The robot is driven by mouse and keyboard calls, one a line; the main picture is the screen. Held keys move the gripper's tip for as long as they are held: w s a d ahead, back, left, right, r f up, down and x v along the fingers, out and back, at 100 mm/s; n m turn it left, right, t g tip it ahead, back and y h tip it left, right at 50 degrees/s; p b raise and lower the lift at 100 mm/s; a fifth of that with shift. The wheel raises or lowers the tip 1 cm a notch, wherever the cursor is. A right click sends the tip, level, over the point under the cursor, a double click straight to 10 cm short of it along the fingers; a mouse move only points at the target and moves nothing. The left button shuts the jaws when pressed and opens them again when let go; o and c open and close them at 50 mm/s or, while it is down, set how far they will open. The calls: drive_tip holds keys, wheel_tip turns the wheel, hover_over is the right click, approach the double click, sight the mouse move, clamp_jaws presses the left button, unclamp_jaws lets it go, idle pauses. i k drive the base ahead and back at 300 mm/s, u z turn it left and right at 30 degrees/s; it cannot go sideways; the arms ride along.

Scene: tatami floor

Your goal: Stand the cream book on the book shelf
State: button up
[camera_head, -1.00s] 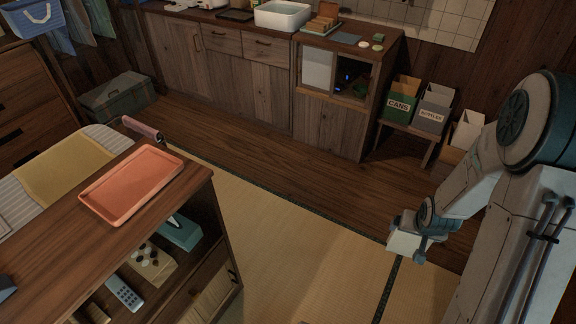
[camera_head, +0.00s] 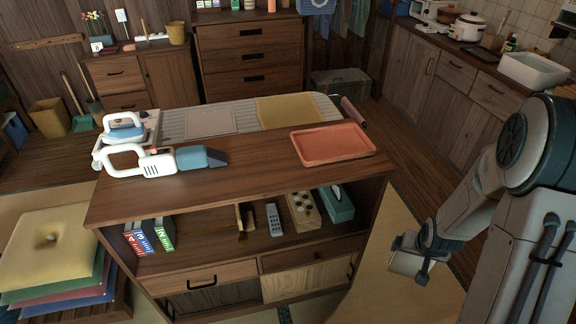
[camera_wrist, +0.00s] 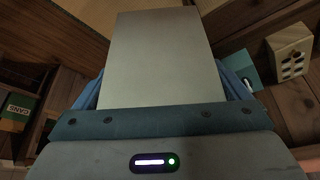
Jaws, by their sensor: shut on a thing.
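My gripper (camera_head: 420,258) is shut on the cream book (camera_head: 405,263), held out over the floor at the right of the low wooden cabinet. In the wrist view the cream book (camera_wrist: 160,58) is a plain pale slab between the blue fingers, reaching away from the palm. The cabinet's open shelf (camera_head: 205,255) seems to be the book shelf. Several books (camera_head: 150,237) with red, blue and green spines stand at its left end. The book is apart from the cabinet.
The shelf also holds a dark upright piece (camera_head: 245,218), a remote (camera_head: 273,219), a box with round pieces (camera_head: 301,210) and a teal tissue box (camera_head: 337,205). An orange tray (camera_head: 333,145) and a handheld vacuum (camera_head: 165,160) lie on top. Stacked cushions (camera_head: 52,245) stand left.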

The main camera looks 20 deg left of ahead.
sight(190, 236)
drive_tip(key=u, duration=1.45)
